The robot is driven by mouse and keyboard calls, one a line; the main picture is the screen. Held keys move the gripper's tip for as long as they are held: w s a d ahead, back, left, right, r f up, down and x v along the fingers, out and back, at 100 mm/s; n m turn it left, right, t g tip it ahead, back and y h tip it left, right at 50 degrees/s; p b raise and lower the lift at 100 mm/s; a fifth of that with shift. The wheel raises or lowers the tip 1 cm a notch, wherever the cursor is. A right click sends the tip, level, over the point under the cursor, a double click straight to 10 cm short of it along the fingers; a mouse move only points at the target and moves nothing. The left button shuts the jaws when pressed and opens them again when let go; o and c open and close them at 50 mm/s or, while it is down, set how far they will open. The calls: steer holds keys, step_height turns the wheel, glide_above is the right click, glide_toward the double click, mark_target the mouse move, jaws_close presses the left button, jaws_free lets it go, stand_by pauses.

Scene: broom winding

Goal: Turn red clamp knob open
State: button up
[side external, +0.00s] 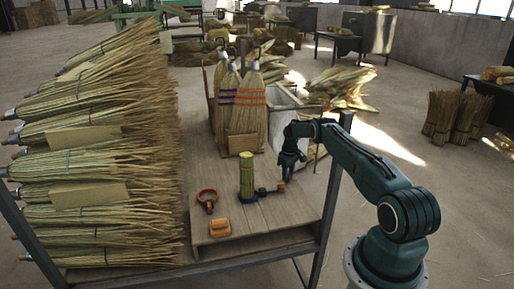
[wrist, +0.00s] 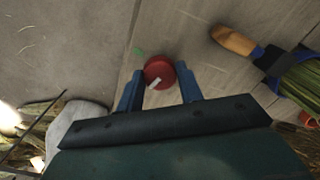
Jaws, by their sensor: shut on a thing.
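The red clamp knob (wrist: 158,71), round with a white mark on its face, sits between the two blue fingers of my gripper (wrist: 160,78) in the wrist view. The fingers are shut on it, one on each side. In the side view my gripper (side external: 287,178) points down at the right part of the wooden bench, and the knob is hidden there. A blue clamp (wrist: 274,60) with a wooden handle (wrist: 233,40) is around a green-yellow broom bundle (wrist: 303,82). The bundle (side external: 247,172) stands upright on the bench in the side view, left of my gripper.
A red ring (side external: 208,196) and an orange-tan block (side external: 219,228) lie on the bench left of the bundle. Stacked brooms (side external: 95,150) fill the bench's left side. Finished brooms (side external: 245,110) stand behind. The bench front (side external: 275,215) is clear.

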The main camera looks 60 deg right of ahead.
steer(key=n, duration=0.4)
stand_by(0.5)
steer(key=o, duration=1)
steer(key=shift+r, duration=0.15)
step_height(320, 180, up, 14)
steer(key=shift+f, duration=0.2)
steer(key=shift+w+r, duration=0.1)
